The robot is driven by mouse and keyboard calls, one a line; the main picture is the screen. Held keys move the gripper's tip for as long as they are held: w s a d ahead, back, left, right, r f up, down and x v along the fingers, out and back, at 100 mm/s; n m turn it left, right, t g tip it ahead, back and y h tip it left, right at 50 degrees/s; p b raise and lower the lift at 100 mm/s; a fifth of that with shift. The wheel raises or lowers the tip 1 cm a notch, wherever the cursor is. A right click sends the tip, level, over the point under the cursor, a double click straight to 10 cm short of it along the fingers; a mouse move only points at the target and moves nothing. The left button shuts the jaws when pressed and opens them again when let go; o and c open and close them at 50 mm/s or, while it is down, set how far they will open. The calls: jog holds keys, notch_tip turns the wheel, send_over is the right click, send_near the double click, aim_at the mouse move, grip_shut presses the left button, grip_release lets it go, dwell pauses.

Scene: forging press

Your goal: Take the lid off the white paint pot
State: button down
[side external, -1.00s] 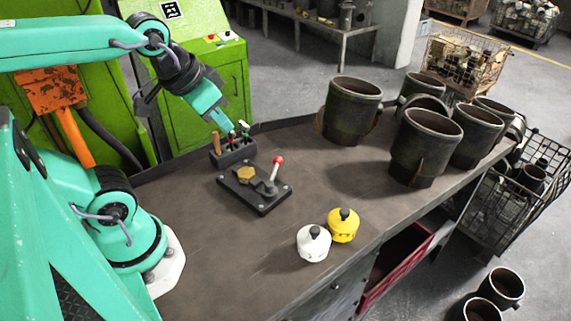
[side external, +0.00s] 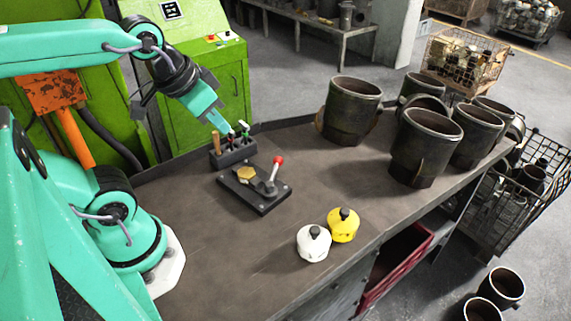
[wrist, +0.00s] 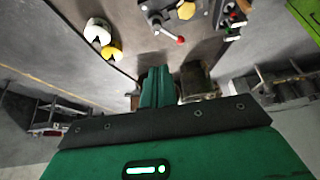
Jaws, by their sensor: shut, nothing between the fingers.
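The white paint pot (side external: 313,246) stands upright near the front edge of the bench, with a dark knob (side external: 314,231) on its top. Its lid is on. The pot also shows at the upper left of the wrist view (wrist: 96,32). My gripper (side external: 223,126) is shut and empty, over the tool holder at the back of the bench, well away from the pot. Its two green fingers are together in the wrist view (wrist: 158,85). I cannot tell whether the fingertips touch the tools there.
A yellow paint pot (side external: 343,227) stands right beside the white one. A black tool holder (side external: 234,153) and a lever plate with a red knob (side external: 256,187) stand farther back. Several dark metal vessels (side external: 425,148) fill the right side. Bench left of the pots is clear.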

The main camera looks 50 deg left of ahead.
jog(key=shift+c, duration=1.8)
grip_release()
jog(key=n+g, duration=0.2)
jog(key=g, duration=0.3)
send_over(315, 229)
jog(key=a, duration=0.1)
notch_tip(315, 229, down, 12)
jog(key=shift+s+f, duration=0.15)
jog(key=shift+d+f+g, duration=0.3)
jog(key=shift+d, duration=0.05)
jog(key=shift+d+f, duration=0.15)
jog(key=shift+f, duration=3.8)
